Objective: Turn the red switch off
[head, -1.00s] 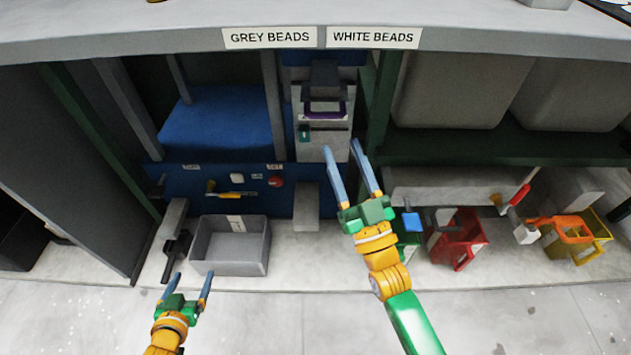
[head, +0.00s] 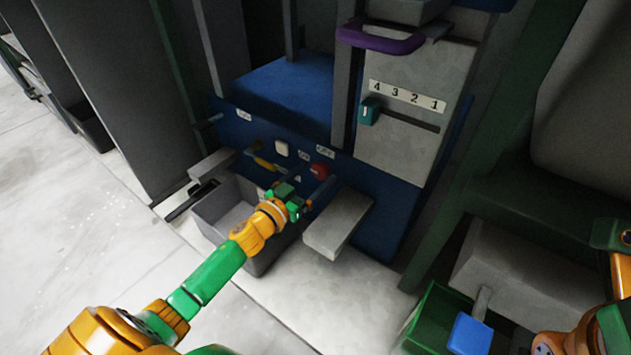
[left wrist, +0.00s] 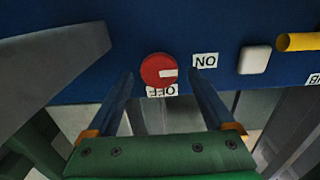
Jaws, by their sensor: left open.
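The red switch (left wrist: 154,66) is a round knob on the blue panel in the left wrist view. Its white mark points right, toward the ON label (left wrist: 205,61). The OFF label (left wrist: 162,91) sits just below the knob; both labels appear upside down. The switch also shows in the head view (head: 319,169). My left gripper (left wrist: 165,80) is open, with one finger on each side of the knob and gaps visible between. In the head view it reaches the panel front (head: 303,180). Part of my right arm shows at lower right, but its fingers are outside the picture.
A white button (left wrist: 255,59) and a yellow handle (left wrist: 300,42) are on the same panel. A grey bin (head: 215,212) stands below, and a grey ledge (head: 338,222) juts out right of the switch. A green crate (head: 430,318) stands at lower right.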

